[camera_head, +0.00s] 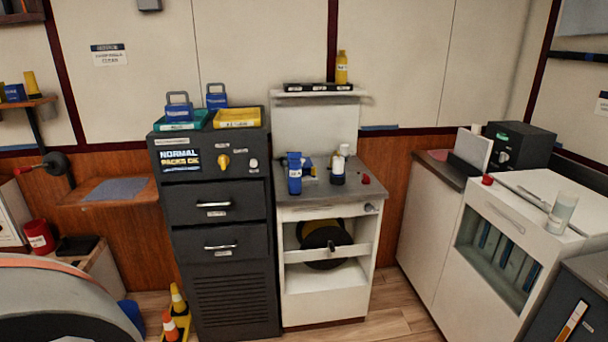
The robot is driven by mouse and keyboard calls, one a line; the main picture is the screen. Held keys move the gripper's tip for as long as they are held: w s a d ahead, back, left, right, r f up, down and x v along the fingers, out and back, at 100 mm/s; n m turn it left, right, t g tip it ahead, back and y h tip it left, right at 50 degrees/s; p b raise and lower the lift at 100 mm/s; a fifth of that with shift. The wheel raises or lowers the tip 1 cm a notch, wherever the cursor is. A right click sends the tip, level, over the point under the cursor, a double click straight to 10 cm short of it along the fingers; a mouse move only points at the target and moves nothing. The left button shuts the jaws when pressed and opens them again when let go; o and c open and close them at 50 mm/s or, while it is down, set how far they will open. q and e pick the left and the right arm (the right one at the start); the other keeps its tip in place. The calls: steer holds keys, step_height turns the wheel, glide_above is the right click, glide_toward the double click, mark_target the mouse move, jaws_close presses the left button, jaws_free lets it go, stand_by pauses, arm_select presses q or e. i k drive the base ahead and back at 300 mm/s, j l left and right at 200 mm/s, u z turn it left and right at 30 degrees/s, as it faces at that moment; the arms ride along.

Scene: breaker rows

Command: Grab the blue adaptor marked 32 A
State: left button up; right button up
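A blue upright adaptor-like piece (294,174) with a small white label stands on the grey top of the white cabinet in the middle. The label is too small to read. Two blue blocks with grey loop handles stand on the dark cabinet to its left, one in the green tray (180,107) and one behind the trays (216,97). Another blue piece (15,92) sits on the wooden wall shelf at the far left. I cannot tell which one is marked 32 A. Neither of my grippers is in view.
A white-labelled bottle (337,172) and a red knob (365,179) are right of the middle blue piece. The yellow tray (237,118) sits on the dark cabinet (222,262). Yellow and orange cones (175,312) stand on the floor. Wooden floor shows before the middle cabinet.

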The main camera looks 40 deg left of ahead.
mark_target(294, 170)
steer(key=i+u, duration=0.3)
steer(key=i, duration=0.2)
steer(key=i+u, duration=0.25)
steer(key=i, duration=0.2)
